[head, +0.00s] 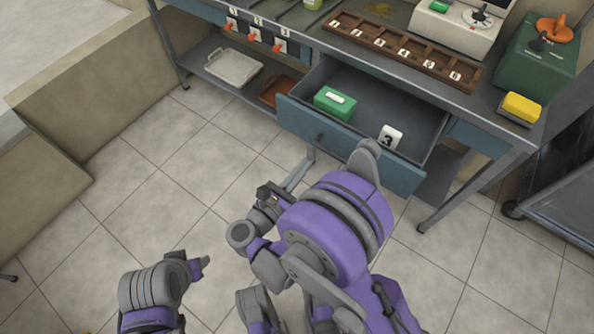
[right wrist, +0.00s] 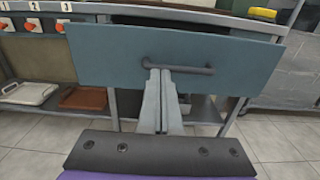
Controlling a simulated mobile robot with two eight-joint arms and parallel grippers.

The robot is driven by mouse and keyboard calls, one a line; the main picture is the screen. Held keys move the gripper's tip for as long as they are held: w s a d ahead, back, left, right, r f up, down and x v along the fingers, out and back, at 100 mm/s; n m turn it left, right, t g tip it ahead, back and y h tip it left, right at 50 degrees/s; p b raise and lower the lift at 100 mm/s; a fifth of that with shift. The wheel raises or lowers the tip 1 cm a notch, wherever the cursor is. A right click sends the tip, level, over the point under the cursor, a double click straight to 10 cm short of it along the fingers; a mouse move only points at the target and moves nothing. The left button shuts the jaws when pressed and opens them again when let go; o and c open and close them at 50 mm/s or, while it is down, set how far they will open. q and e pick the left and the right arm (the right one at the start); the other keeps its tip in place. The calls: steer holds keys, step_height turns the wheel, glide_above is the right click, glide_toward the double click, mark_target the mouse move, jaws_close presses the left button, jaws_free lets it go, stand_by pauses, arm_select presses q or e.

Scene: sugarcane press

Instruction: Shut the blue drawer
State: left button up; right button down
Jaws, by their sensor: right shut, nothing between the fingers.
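The blue drawer (head: 345,143) is pulled out from under the workbench. My right gripper (head: 309,154) is shut and empty, low at the drawer's front. In the right wrist view, the drawer front (right wrist: 105,58) fills the upper middle. The shut fingers (right wrist: 160,73) point at it just under the left part of its dark bar handle (right wrist: 190,69). I cannot tell whether they touch the panel.
The workbench top holds a wooden tray with numbered slots (head: 398,54), a white machine (head: 455,28), a green machine (head: 535,55) and a yellow sponge (head: 521,107). A white tray (head: 233,67) and a brown tray (head: 275,92) lie on the lower shelf. The tiled floor in front is clear.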

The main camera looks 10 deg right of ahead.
mark_target(330, 135)
steer(key=b+x, duration=0.1)
steer(key=x, duration=0.8)
steer(key=shift+w+d, duration=0.15)
steer(key=shift+w, duration=0.1)
steer(key=x, duration=2.2)
steer(key=shift+w+d, duration=0.1)
steer(key=shift+w, duration=0.05)
steer(key=shift+w+d, duration=0.15)
steer(key=shift+d, duration=0.1)
steer(key=shift+r, duration=0.15)
